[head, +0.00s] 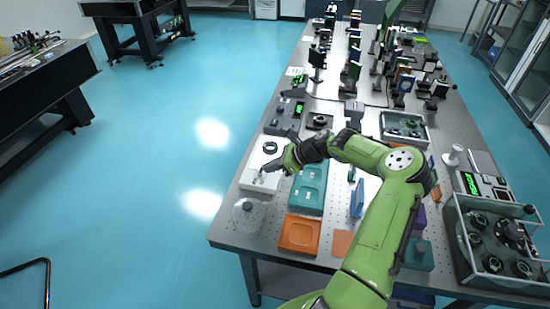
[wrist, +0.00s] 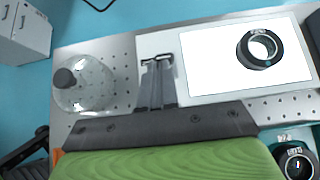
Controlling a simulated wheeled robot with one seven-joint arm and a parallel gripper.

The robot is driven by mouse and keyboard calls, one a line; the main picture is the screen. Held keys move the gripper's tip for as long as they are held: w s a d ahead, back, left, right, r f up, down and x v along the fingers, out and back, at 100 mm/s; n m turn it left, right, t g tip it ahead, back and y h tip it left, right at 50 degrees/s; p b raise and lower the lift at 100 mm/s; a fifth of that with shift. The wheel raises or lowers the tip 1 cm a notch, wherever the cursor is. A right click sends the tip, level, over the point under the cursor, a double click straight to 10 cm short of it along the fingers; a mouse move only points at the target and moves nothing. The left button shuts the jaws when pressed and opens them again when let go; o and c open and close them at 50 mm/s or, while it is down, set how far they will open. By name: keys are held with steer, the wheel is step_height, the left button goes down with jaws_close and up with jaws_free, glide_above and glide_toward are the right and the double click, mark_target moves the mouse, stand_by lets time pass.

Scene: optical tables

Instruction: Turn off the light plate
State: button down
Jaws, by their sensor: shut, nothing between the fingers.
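The light plate (head: 249,181) is a flat white box near the left edge of the optical table. In the wrist view its bright white panel (wrist: 208,68) fills the right part, and a plain strip (wrist: 147,43) lies to the left. A black ring-shaped optic (wrist: 258,48) sits on the panel. My gripper (head: 263,172) is shut and empty, over the plain strip. In the wrist view my fingertips (wrist: 157,68) are at a small dark-framed switch (wrist: 158,58), partly covering it. I cannot tell whether they touch it.
A clear glass dome (wrist: 84,85) with a dark knob stands just left of the plate. A teal tray (head: 308,188) and an orange tray (head: 299,235) lie nearby. A grey device (head: 284,116) stands behind the plate. Open floor lies left of the table.

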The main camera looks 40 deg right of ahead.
steer(key=w+r+g+h+p, duration=0.1)
steer(key=p, duration=0.1)
steer(key=a+g+h+p, duration=0.1)
steer(key=p, duration=0.1)
steer(key=shift+w+a+r+g+h+p, duration=0.3)
steer(key=shift+w+r+g, duration=0.05)
steer(key=shift+r+g, duration=0.05)
steer(key=shift+w+a+g, duration=0.1)
steer(key=shift+w+g, duration=0.05)
steer(key=shift+g, duration=0.15)
steer(key=shift+f+h, duration=0.3)
steer(key=shift+h, duration=0.1)
steer(key=shift+r, duration=0.15)
steer(key=shift+r+p, duration=0.75)
steer(key=shift+p, duration=0.1)
